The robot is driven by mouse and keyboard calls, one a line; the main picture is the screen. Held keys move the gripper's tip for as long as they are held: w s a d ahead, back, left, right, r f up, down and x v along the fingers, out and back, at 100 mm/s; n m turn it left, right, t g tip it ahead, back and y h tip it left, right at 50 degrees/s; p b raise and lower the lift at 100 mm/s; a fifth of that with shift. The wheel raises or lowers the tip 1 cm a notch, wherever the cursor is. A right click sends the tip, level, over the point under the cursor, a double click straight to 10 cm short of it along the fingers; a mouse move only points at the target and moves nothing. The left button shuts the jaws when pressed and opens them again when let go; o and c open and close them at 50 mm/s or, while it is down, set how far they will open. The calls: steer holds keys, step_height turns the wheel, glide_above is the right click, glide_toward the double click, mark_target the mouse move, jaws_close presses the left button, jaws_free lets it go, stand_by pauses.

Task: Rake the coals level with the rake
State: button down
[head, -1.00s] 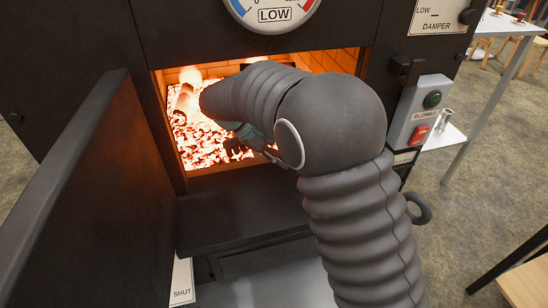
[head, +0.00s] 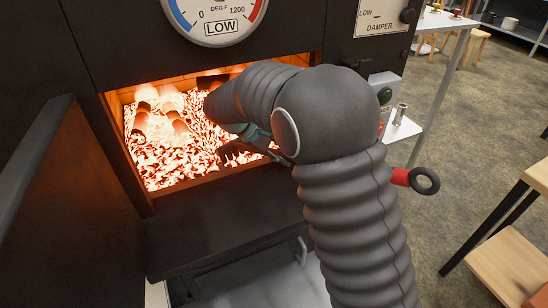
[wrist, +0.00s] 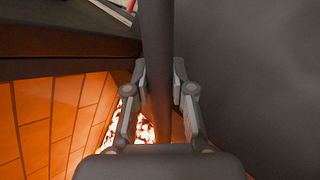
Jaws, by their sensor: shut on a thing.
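The glowing coals (head: 165,160) cover the firebox floor, dark-flecked and uneven, with several logs at the back left. They also show in the wrist view (wrist: 146,132). The rake's red grip (head: 400,177) and black end ring stick out right of my arm. A dark toothed shape, apparently the rake head (head: 236,154), lies over the coals near the front right. In the wrist view my gripper (wrist: 160,80) is shut around the dark rake shaft (wrist: 157,35). In the head view my arm hides most of the gripper and the shaft's middle.
The open firebox door (head: 75,200) stands along the left. A dark sill (head: 215,225) lies below the opening. The temperature gauge (head: 215,15) is above it. A blower switch box (head: 385,92) is right of my arm, and a wooden stool (head: 510,230) stands at the lower right.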

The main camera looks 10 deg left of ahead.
steer(key=shift+w+d, duration=0.25)
steer(key=shift+d, duration=0.1)
steer(key=shift+s+a, duration=1.3)
steer(key=shift+a, duration=0.85)
steer(key=shift+s+a, duration=1.35)
steer(key=shift+a, duration=0.8)
steer(key=shift+s+a, duration=1.3)
steer(key=shift+a, duration=0.85)
